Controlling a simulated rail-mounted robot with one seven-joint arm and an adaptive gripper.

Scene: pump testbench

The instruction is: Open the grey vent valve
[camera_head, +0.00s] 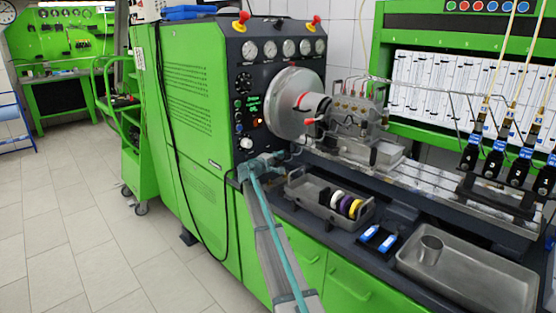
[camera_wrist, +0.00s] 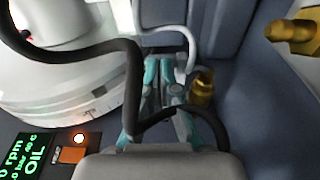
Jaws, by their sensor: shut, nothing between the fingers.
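My gripper (camera_head: 264,163) is in front of the lower front panel of the green test bench (camera_head: 195,105), below the large round grey disc (camera_head: 296,103). In the wrist view its teal and grey fingers (camera_wrist: 163,75) are close together, with nothing held between them. A light grey curved piece (camera_wrist: 183,42) arches just beyond the fingertips. A brass fitting (camera_wrist: 202,88) stands right beside the fingers. I cannot make out for certain which part is the grey vent valve, and the fingers hide part of this spot. Contact with the grey piece cannot be told.
A thick black hose (camera_wrist: 125,60) loops across the wrist view close to the fingers. A second brass fitting (camera_wrist: 295,35) is at upper right. A lit display (camera_wrist: 22,160) lies at lower left. In the head view, a metal tray (camera_head: 470,275) is on the bench at right.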

